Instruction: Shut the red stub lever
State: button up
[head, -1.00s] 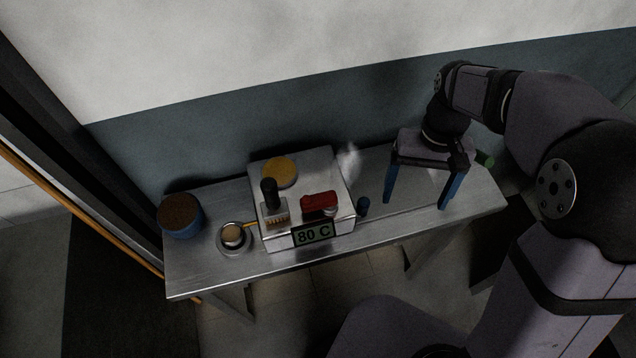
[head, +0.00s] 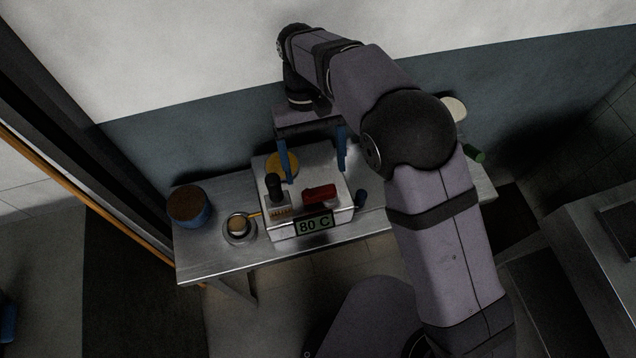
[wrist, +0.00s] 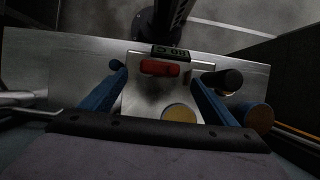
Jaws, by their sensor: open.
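The red stub lever (head: 319,193) is a short red block on top of the pale metal steamer box (head: 333,161), to the right of a black knob handle (head: 274,187). The lever also shows in the wrist view (wrist: 160,68), between and beyond my fingers. My gripper (head: 315,176) is open, its two blue fingers pointing down over the back part of the box. Nothing is between the fingertips, which look apart from the lever. In the wrist view my gripper (wrist: 157,76) spans the box.
An "80 C" display (head: 314,225) is on the box front. A yellow round disc (head: 284,164) lies on top, behind the black handle. A small cup (head: 238,226) and a blue brown-topped canister (head: 188,205) stand left on the metal table (head: 200,262). A small dark-blue cylinder (head: 360,198) stands right.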

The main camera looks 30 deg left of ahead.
aim_at(318, 189)
jog(key=shift+p+x, duration=1.3)
jog(key=shift+x, duration=1.95)
jog(key=shift+c, duration=0.3)
jog(key=c, duration=1)
